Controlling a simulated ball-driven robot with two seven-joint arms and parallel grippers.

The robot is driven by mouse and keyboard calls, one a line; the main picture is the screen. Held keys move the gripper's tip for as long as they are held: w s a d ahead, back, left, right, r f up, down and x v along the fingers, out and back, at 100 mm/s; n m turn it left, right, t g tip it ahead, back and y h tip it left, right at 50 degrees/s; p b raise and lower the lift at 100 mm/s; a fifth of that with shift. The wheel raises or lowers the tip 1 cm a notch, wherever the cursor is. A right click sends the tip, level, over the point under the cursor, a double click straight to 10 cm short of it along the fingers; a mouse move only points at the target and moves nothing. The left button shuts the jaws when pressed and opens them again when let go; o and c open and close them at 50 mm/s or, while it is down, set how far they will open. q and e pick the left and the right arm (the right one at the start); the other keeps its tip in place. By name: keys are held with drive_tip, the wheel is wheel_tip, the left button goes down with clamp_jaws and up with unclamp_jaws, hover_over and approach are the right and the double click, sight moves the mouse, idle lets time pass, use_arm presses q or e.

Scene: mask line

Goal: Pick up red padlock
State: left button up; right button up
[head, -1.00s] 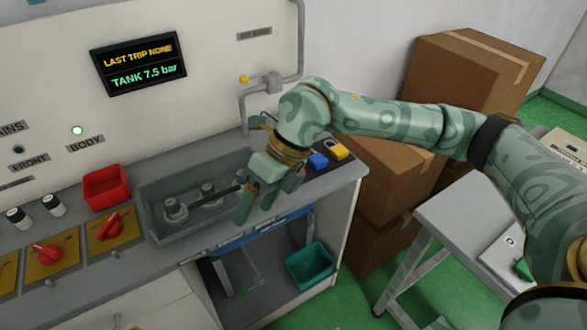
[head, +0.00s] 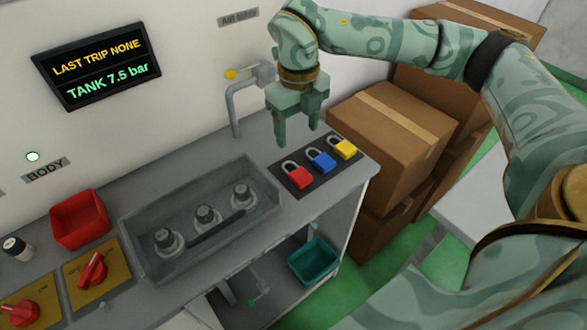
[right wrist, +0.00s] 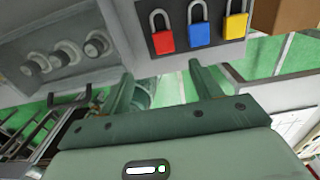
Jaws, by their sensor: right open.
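The red padlock (head: 299,177) lies on a dark mat (head: 318,180) at the right end of the grey counter, its shackle toward the wall. It also shows in the right wrist view (right wrist: 163,41), left of the blue padlock (right wrist: 199,33) and the yellow padlock (right wrist: 236,26). My right gripper (head: 298,140) is open and empty, above the counter and pointing down, apart from the red padlock. In the right wrist view its fingers (right wrist: 160,82) are spread, with the padlocks beyond them. My left gripper is not in view.
A grey tray (head: 140,262) with several knobbed fittings is left of the mat. A red bin (head: 80,220) stands farther left. A bent pipe (head: 234,110) rises behind the counter. Cardboard boxes (head: 390,135) stand to the right. A teal bin (head: 314,262) sits below.

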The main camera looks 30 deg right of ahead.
drive_tip(key=b, duration=0.2)
hover_over(299, 174)
drive_tip(key=f, duration=0.8)
drive_tip(key=shift+a, duration=0.3)
drive_tip(key=shift+s+f, duration=0.1)
drive_tip(key=shift+f, duration=0.35)
drive_tip(key=shift+d+f+b, duration=0.1)
drive_tip(key=shift+f+b, duration=0.2)
drive_tip(key=shift+f, duration=0.05)
drive_tip(key=f, duration=0.1)
drive_tip(key=f+b, duration=0.1)
drive_tip(key=f, duration=0.2)
drive_tip(key=shift+d+f+b, duration=0.25)
drive_tip(key=shift+d+b, duration=0.05)
drive_tip(key=shift+b, duration=0.1)
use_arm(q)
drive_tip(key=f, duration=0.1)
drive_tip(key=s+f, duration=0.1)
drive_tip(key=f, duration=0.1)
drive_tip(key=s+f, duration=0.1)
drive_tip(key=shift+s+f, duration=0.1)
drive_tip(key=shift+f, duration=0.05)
use_arm(e)
drive_tip(key=shift+r, duration=0.15)
drive_tip(key=c, duration=1.1)
